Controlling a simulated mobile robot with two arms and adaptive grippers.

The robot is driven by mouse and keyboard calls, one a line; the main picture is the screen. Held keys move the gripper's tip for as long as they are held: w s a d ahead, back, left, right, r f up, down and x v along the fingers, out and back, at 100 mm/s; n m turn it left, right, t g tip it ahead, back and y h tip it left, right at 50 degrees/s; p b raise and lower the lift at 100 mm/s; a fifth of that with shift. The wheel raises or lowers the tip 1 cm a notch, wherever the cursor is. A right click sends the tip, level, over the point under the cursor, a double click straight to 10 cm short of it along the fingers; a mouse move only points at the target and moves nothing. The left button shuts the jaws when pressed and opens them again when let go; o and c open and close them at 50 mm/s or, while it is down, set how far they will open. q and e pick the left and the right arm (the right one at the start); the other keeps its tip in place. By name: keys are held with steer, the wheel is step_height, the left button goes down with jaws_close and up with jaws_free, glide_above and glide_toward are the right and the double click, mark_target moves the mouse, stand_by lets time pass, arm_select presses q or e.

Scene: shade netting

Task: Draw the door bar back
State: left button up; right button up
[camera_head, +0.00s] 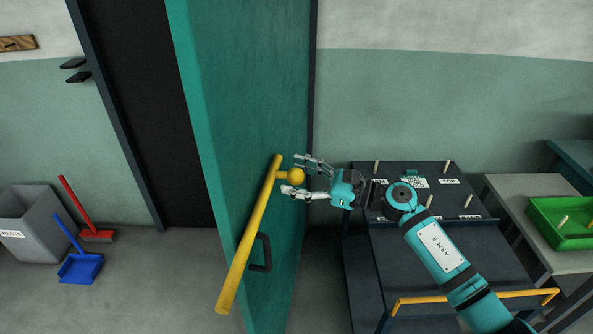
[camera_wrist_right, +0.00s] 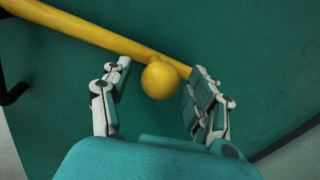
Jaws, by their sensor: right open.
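The yellow door bar (camera_head: 246,243) lies across the face of the teal door (camera_head: 255,90), which stands swung open. A round yellow knob (camera_head: 297,175) sticks out from near the bar's upper end. My right gripper (camera_head: 292,175) is open, with its fingers on either side of the knob. In the right wrist view the knob (camera_wrist_right: 160,80) sits between the two fingers with gaps showing, and the bar (camera_wrist_right: 95,35) runs behind it. My left gripper is in neither view.
A black door handle (camera_head: 263,252) is beside the bar. A dark bench (camera_head: 440,245) with several pegs and a yellow rail stands right of the door. A green tray (camera_head: 545,233) is at far right. A grey waste bin (camera_head: 32,228), red broom and blue dustpan are at left.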

steer(key=shift+a, duration=0.2)
steer(key=shift+d, duration=0.1)
jaws_close()
